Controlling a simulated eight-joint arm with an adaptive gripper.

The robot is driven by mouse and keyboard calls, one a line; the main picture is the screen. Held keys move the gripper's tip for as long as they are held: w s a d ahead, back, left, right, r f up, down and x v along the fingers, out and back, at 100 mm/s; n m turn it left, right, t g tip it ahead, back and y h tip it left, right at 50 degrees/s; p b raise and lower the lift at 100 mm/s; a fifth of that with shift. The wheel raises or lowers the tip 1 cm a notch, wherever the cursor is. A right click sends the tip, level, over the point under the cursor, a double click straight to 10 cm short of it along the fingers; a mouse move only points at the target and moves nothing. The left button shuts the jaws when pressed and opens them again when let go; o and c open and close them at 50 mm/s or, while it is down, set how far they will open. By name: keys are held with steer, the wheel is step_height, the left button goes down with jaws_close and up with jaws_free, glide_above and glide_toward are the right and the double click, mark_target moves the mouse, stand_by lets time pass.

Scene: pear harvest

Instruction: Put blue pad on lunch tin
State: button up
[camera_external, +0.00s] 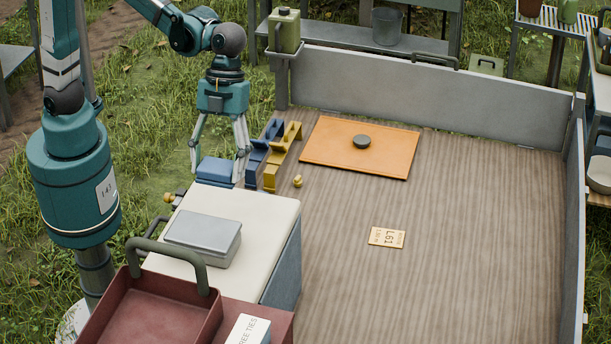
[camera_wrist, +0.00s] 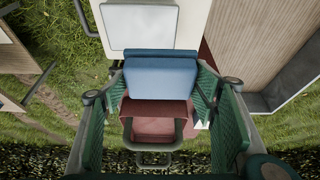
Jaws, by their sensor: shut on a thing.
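My gripper (camera_external: 217,172) is shut on the blue pad (camera_external: 214,171), with one finger at each side of it. The pad hangs in the air, beyond the far end of the white box in the external view. The wrist view shows the pad (camera_wrist: 160,80) between the green finger pads of my gripper (camera_wrist: 160,95). The lunch tin (camera_external: 203,235) is a flat grey box with a bare lid, lying on top of the white box (camera_external: 250,213). The lid also shows in the wrist view (camera_wrist: 138,25), above the pad and apart from it.
A dark red tray (camera_external: 150,312) with a grey-green handle stands in front of the white box. Blue (camera_external: 258,152) and yellow (camera_external: 282,155) blocks stand right of my gripper. An orange board (camera_external: 345,165) with a dark round knob lies farther right on the wooden deck (camera_external: 470,240).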

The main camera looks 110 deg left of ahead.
steer(key=p, duration=0.2)
glide_above(200, 233)
steer(key=a, duration=0.1)
steer(key=shift+a+f+b, duration=0.25)
steer(key=shift+f+b, duration=0.05)
steer(key=shift+f, duration=2.3)
steer(key=shift+f, duration=2.9)
steer(key=shift+f, duration=2.1)
steer(key=shift+f, duration=0.15)
